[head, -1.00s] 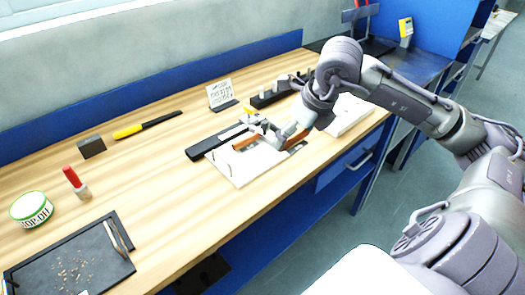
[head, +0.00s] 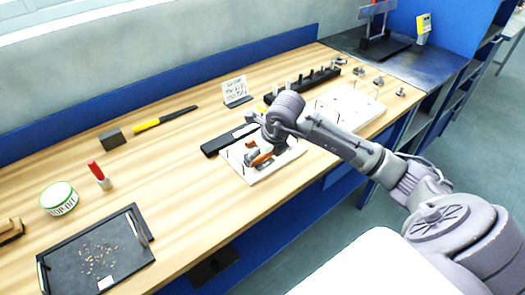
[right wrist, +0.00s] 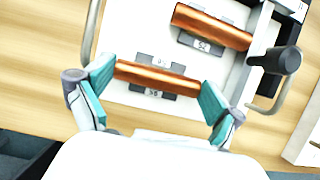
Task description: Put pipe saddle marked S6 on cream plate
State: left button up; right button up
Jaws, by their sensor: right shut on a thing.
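The pipe saddle marked S6 (right wrist: 157,75) is a copper half-round piece with grey tabs, one bearing the mark. My right gripper (right wrist: 157,91) has its teal fingertips against the two ends of it. A second copper saddle marked S2 (right wrist: 210,26) lies beside it. Both are over a white tray with wire handles (right wrist: 185,125), which also shows in the head view (head: 240,171). In the head view my right gripper (head: 256,154) is low over this tray and partly hides the saddles. A pale plate (head: 350,105) lies further right. My left gripper is out of view.
A black block with several pegs (head: 303,84) and a sign (head: 235,91) stand behind. A black tray with crumbs (head: 75,265), a round tin (head: 59,198), a red-topped marker (head: 98,175) and a yellow-handled tool (head: 150,124) lie left. Bare wood lies between.

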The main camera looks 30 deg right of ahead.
jog(key=shift+f, duration=0.2)
jog(key=o, duration=1.1)
jog(key=shift+r, duration=0.1)
jog(key=shift+r, duration=0.2)
jog(key=b+v, duration=0.1)
jog(key=v, duration=1.1)
jog(key=shift+b, duration=0.35)
jog(key=shift+f, duration=0.15)
